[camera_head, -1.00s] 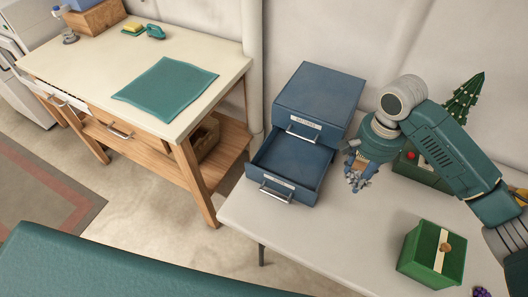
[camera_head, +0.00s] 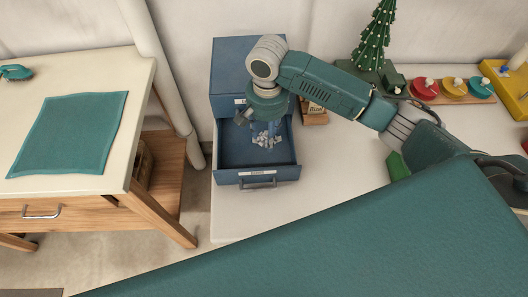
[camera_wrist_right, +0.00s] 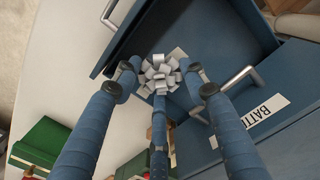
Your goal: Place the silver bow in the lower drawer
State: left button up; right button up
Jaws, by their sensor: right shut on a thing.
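The silver bow (camera_head: 266,139), a cluster of shiny loops, is held in my right gripper (camera_head: 265,127). The bow also shows between the fingertips in the right wrist view (camera_wrist_right: 160,74). The gripper points down over the open lower drawer (camera_head: 236,176) of the blue cabinet (camera_head: 226,62). In the head view the bow lies within the drawer's outline; its height above the drawer floor is unclear. The drawer looks otherwise empty where it shows. My right arm hides part of the cabinet front. My left gripper is not in view.
The cabinet stands on a pale table (camera_head: 330,180). A small box (camera_head: 314,112), a decorated tree (camera_head: 376,38) and a wooden tray of coloured items (camera_head: 452,88) are to the right. A teal padded surface (camera_head: 330,240) fills the foreground. A wooden workbench (camera_head: 100,85) is at left.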

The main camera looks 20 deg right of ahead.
send_over(266, 160)
notch_tip(266, 160, down, 6)
jog(key=shift+r, duration=0.1)
jog(key=shift+f, duration=0.6)
notch_tip(266, 160, down, 4)
jog(key=shift+p, duration=0.35)
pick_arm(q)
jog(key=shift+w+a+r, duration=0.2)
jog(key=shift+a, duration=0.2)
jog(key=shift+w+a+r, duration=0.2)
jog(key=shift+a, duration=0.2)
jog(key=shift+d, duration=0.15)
pick_arm(e)
jog(key=shift+f, duration=0.1)
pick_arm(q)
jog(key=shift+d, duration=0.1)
pick_arm(e)
jog(key=o, duration=0.8)
jog(key=shift+w, duration=0.1)
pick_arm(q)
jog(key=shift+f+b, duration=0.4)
pick_arm(e)
notch_tip(266, 160, up, 12)
jog(key=shift+r, duration=0.15)
